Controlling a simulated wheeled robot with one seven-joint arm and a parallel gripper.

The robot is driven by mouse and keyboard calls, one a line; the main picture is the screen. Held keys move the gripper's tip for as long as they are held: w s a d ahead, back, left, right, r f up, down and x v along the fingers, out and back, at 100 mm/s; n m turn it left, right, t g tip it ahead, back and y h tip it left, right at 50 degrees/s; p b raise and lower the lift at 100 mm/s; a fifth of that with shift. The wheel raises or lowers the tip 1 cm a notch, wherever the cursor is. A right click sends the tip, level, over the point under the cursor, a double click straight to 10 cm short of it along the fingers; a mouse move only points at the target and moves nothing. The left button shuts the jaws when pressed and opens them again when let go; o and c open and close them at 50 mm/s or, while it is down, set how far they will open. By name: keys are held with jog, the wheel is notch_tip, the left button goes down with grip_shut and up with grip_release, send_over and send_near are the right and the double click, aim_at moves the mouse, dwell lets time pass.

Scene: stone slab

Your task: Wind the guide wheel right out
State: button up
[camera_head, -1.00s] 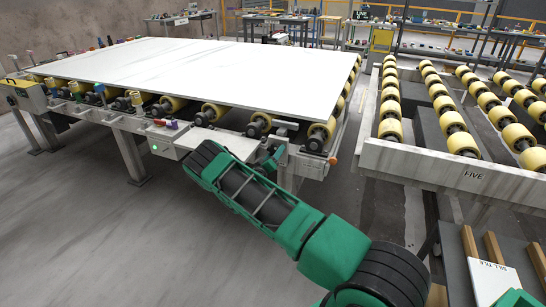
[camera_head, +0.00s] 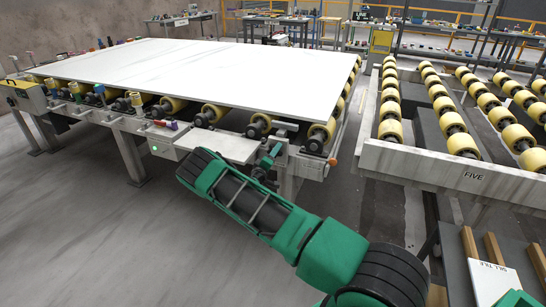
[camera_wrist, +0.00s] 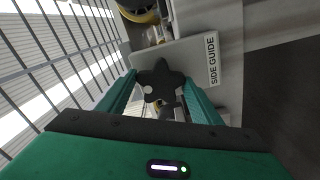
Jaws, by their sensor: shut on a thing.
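The guide wheel is a dark, lobed hand knob (camera_wrist: 157,76) in front of a grey plate lettered SIDE GUIDE (camera_wrist: 212,60) in the wrist view. My gripper (camera_wrist: 163,90) has one green finger on each side of the knob and is shut on it. In the head view, my gripper (camera_head: 267,160) is at the front edge of the slab table, near its right corner. The knob is too small and covered there to make out its shape. How far it is turned cannot be told.
A large white slab (camera_head: 200,68) lies on the yellow-rollered table. A pale flat plate (camera_head: 218,147) juts from the table's front, left of my gripper. A roller bed marked FIVE (camera_head: 410,167) stands at right. The floor in front at left is clear.

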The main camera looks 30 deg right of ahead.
jog(key=shift+a+f, duration=0.2)
jog(key=shift+f, duration=0.1)
jog(key=o, duration=1)
jog(key=shift+o, duration=0.2)
jog(key=shift+d+r, duration=0.1)
jog(key=v, duration=1)
jog(key=shift+s+a, duration=0.25)
jog(key=shift+a, duration=0.05)
